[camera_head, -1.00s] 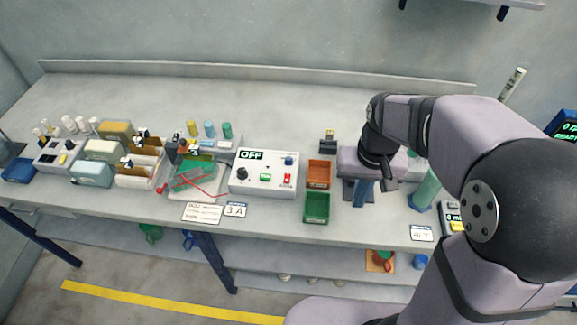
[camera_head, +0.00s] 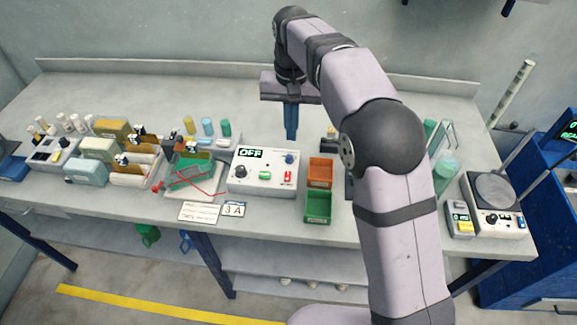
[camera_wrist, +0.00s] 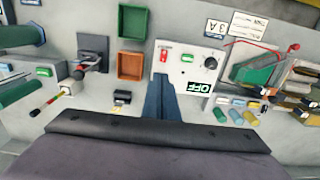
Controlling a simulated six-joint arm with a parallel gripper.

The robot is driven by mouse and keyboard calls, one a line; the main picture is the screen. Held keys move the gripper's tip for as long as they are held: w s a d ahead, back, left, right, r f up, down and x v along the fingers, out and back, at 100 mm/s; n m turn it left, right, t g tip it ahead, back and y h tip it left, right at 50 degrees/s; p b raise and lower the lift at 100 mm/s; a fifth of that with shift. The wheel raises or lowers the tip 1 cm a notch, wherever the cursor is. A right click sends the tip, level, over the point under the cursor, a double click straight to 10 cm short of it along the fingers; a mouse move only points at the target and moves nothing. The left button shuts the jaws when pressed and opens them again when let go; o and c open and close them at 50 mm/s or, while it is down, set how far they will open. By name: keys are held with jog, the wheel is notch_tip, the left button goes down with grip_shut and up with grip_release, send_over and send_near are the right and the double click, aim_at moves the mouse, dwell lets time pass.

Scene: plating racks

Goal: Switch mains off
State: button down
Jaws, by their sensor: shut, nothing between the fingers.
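The white power supply box (camera_head: 262,183) stands on the bench with its display (camera_head: 251,153) reading OFF. In the wrist view the red switch (camera_wrist: 163,56) and the display (camera_wrist: 199,88) also show. My gripper (camera_head: 291,137) is shut and empty, pointing down behind and above the box's back right part. In the wrist view its blue fingers (camera_wrist: 158,85) reach towards the box's right edge. I cannot tell the switch's position.
An orange bin (camera_head: 319,172) and a green bin (camera_head: 317,205) stand right of the box. A tray with green and red leads (camera_head: 190,178) lies to its left. Coloured bottles (camera_head: 207,127) stand behind the tray. A hotplate (camera_head: 493,190) is at the far right.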

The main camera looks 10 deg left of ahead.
aim_at(289, 173)
jog(key=shift+w+a, duration=0.1)
jog(key=shift+a, duration=0.3)
notch_tip(289, 173, down, 14)
jog(key=p, duration=0.4)
jog(key=shift+r, duration=0.25)
jog(key=shift+f, duration=0.25)
